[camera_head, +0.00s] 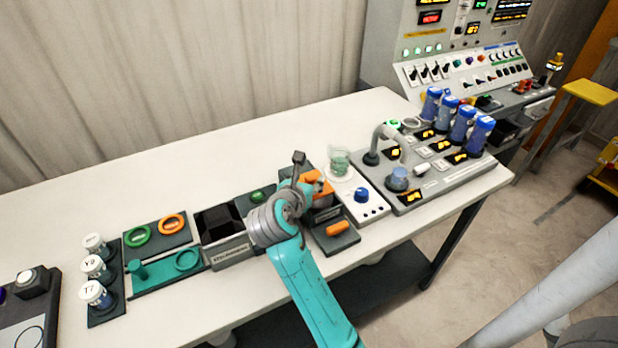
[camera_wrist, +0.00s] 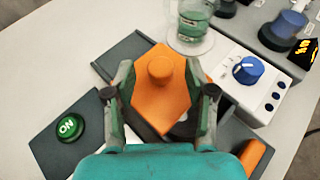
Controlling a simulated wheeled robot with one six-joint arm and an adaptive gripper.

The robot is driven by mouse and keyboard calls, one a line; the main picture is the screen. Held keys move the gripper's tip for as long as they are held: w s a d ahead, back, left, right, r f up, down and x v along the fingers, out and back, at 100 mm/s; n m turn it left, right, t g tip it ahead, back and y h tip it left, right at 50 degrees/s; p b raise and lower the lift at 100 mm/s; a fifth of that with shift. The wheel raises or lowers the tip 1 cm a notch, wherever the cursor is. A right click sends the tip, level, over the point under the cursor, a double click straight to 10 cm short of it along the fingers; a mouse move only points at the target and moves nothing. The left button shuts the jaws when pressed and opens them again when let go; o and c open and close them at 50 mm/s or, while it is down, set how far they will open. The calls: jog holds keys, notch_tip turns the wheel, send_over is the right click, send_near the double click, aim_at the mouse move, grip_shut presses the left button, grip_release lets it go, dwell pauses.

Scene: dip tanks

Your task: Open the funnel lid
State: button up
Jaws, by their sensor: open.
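The orange lid (camera_wrist: 152,105) with a round raised knob (camera_wrist: 160,66) lies below my gripper (camera_wrist: 160,78) in the wrist view; I take it to be the funnel lid. My fingers are open, one on each side of the lid, with the knob between the tips. I cannot tell whether the fingers touch it. In the head view the orange lid (camera_head: 326,187) is partly hidden behind my gripper (camera_head: 303,168). The funnel below it is not clearly seen. The lid looks shut.
A green ON button (camera_wrist: 70,127) is at the left. A glass beaker (camera_wrist: 190,18) stands behind, and a white box with a blue knob (camera_wrist: 248,70) is at the right. An orange handle (camera_head: 338,228) lies in front. Bare table lies toward the wall.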

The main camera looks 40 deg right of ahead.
aim_at(302, 178)
jog(key=shift+w+d+f, duration=0.3)
jog(key=shift+d, duration=0.3)
grip_shut()
jog(key=shift+w+d, duration=0.2)
jog(key=shift+w, duration=0.5)
jog(key=shift+w+d, duration=0.2)
jog(key=shift+w, duration=0.45)
jog(key=shift+w+d, duration=0.2)
jog(key=shift+w, duration=0.5)
grip_release()
jog(key=shift+a, duration=0.1)
jog(key=v, duration=1.2)
